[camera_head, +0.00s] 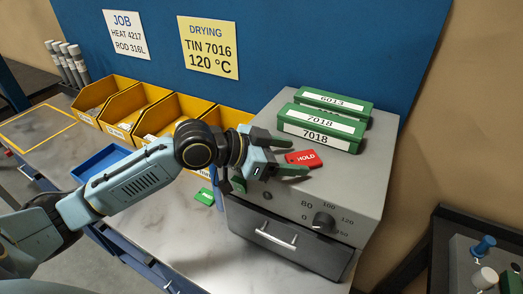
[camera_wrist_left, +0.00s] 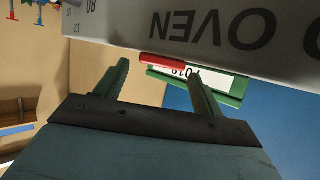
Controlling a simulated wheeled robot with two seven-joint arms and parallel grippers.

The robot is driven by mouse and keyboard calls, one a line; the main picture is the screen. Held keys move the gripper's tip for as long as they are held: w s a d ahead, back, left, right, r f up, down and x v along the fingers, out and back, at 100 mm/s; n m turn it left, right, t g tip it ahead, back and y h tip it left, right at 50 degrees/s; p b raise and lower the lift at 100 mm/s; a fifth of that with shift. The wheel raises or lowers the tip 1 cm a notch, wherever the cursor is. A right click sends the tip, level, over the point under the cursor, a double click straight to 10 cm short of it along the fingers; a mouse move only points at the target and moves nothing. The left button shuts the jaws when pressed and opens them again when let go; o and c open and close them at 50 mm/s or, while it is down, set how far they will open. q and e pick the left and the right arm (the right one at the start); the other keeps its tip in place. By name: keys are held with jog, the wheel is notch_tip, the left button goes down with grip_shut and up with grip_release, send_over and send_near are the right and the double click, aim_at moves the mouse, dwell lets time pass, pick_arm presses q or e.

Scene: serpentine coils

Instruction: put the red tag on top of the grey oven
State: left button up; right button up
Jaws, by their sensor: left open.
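The grey oven (camera_head: 365,190) stands at the right end of the bench, with a dial and a drawer handle on its front. The red tag (camera_head: 304,158), marked HOLD, appears to lie on the oven's top, in front of the green 7018 box. In the left wrist view the red tag (camera_wrist_left: 165,61) shows at the oven's edge, past the fingertips. My left gripper (camera_head: 297,157) is open, its green fingers apart on either side of the tag's near end in the head view. Whether they touch it I cannot tell. My right gripper is not in view.
Two green boxes (camera_head: 318,128) sit on the oven top behind the tag. Yellow bins (camera_head: 140,98) line the bench's back, with a blue tray (camera_head: 98,162) before them. A green tag (camera_head: 205,196) lies left of the oven. The oven's front right top is clear.

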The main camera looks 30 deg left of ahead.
pick_arm(q)
jog(key=b+v, duration=0.2)
jog(key=v, duration=0.9)
dwell(0.3)
